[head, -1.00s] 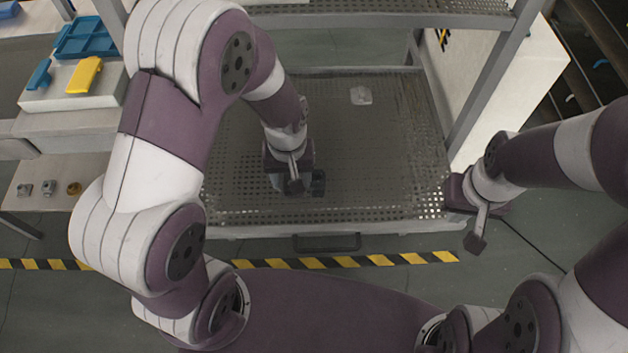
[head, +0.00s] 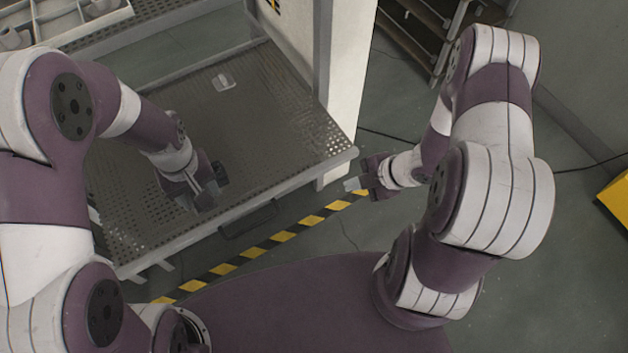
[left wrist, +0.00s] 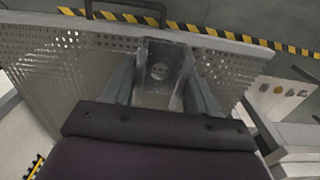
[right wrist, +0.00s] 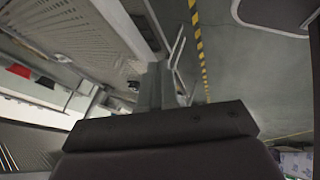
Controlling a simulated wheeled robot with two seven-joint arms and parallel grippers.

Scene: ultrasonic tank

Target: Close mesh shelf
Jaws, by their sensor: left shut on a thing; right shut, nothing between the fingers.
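The mesh shelf (head: 292,155) is a perforated metal tray standing pulled out low in the rack, with a dark handle (head: 248,219) on its front edge. The left wrist view also shows the mesh (left wrist: 60,62) and the handle (left wrist: 125,10). My left gripper (head: 206,197) is over the front part of the mesh, shut on a clear grey piece (left wrist: 160,65). I cannot tell whether that piece touches the mesh. My right gripper (head: 352,184) is shut and empty, just outside the tray's front right corner; its fingers (right wrist: 154,85) show in the right wrist view.
A white panel (head: 345,75) stands right of the tray. An upper shelf holds a pale tray (head: 75,22). Yellow-black tape (head: 262,247) crosses the floor. A yellow object (head: 615,200) is at far right.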

